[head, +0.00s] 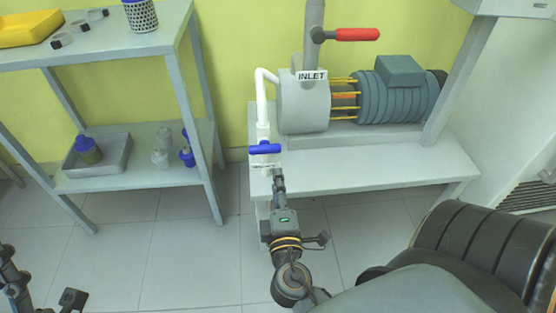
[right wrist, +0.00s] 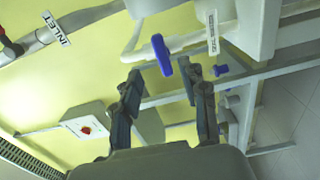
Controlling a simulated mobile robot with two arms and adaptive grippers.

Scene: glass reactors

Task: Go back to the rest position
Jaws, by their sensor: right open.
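My right gripper (head: 279,181) reaches up toward the blue valve handle (head: 265,149) on the white pipe beside the pump. In the right wrist view the right gripper (right wrist: 165,84) has its two dark fingers spread apart with nothing between them. The blue handle (right wrist: 162,55) shows just beyond the fingertips and looks apart from them. Dark parts of my left gripper (head: 70,298) show at the lower left edge of the head view, mostly cut off, so its jaw state is unclear.
The pump (head: 305,105) with a red-handled INLET valve (head: 357,35) and a motor (head: 398,92) stands on a low white bench (head: 380,170). A grey shelf (head: 110,45) stands at left, holding a yellow tray (head: 28,28) and bottles. Tiled floor (head: 185,250) between is clear.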

